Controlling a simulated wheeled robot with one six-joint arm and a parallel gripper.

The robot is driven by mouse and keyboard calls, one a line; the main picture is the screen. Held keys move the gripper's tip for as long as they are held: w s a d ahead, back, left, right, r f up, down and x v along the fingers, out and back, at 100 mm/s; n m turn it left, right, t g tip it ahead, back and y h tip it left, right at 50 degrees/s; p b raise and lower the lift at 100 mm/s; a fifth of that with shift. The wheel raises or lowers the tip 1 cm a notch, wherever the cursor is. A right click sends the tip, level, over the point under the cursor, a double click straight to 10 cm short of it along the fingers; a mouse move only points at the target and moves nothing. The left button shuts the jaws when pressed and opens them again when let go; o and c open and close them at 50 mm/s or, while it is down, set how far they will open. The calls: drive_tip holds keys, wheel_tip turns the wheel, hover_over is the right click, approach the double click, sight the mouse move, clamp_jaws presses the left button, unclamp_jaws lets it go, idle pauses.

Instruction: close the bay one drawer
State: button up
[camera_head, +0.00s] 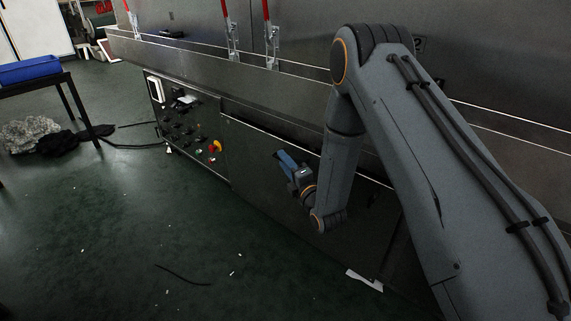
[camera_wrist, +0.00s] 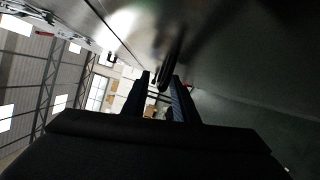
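The dryer's lower front has a wide dark metal panel (camera_head: 255,165) with a bright top edge, right of the control panel. It looks like a drawer front, but no label shows that it is bay one, and I cannot tell how far out it stands. My gripper (camera_head: 284,158) is in front of this panel, pointing up and left in the head view. In the wrist view my gripper (camera_wrist: 162,78) has its two fingers apart. A dark bar-like handle (camera_wrist: 173,55) on a metal face lies at the fingertips, partly between them. I cannot tell whether they touch it.
The control panel (camera_head: 185,118) with knobs and a red-yellow switch (camera_head: 215,146) is left of the drawer front. A metal ledge (camera_head: 250,85) runs above. A table with a blue bin (camera_head: 30,70) stands far left. The green floor (camera_head: 120,230) is mostly clear.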

drive_tip(key=shift+c, duration=0.4)
clamp_jaws()
drive_tip(key=shift+w, duration=0.1)
idle(1.0)
